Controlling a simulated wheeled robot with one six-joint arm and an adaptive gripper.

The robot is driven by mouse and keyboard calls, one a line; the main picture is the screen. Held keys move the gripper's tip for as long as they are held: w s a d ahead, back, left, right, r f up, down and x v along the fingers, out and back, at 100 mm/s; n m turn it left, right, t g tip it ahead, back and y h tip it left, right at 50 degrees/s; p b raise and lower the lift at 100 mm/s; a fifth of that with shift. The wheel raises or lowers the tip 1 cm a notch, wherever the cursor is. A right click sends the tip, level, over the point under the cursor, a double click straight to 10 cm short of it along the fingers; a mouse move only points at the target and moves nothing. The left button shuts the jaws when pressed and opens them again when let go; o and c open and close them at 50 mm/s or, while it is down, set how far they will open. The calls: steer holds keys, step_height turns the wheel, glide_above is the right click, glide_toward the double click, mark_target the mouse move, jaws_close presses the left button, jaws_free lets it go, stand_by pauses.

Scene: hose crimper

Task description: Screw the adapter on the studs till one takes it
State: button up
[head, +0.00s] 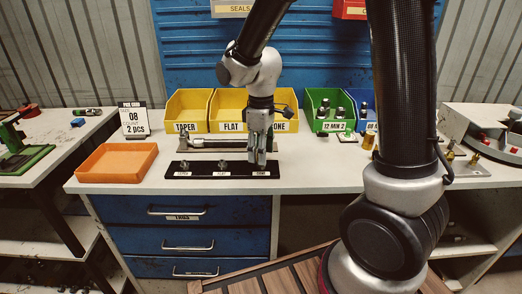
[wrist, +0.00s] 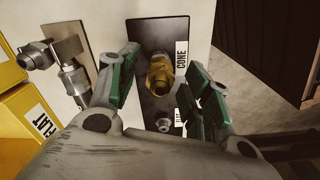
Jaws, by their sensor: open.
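The brass adapter (wrist: 160,76) is in the wrist view, at the stud place labelled CONE on the black stud strip (head: 205,175). It looks upright there; how far it is threaded cannot be told. My gripper (head: 261,158) is low over the right end of the strip in the head view. In the wrist view my gripper (wrist: 163,66) is open, with its green-padded fingers on either side of the adapter and gaps showing. The flat stud (wrist: 164,125) is bare. The taper stud (head: 184,165) and the flat stud (head: 222,165) also show bare in the head view.
Yellow bins (head: 187,108) and a green bin (head: 325,108) line the back. An orange tray (head: 117,162) lies left. Brass parts (head: 473,158) stand right.

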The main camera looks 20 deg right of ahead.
step_height(320, 180, up, 12)
steer(key=s+d+r+m+t, duration=0.2)
steer(key=s+d+m, duration=0.3)
steer(key=s+d, duration=0.2)
steer(key=s+d+r+m+t, duration=0.2)
steer(key=s+d+m, duration=0.3)
steer(key=s+d, duration=0.3)
steer(key=s, duration=0.4)
steer(key=shift+r, duration=0.15)
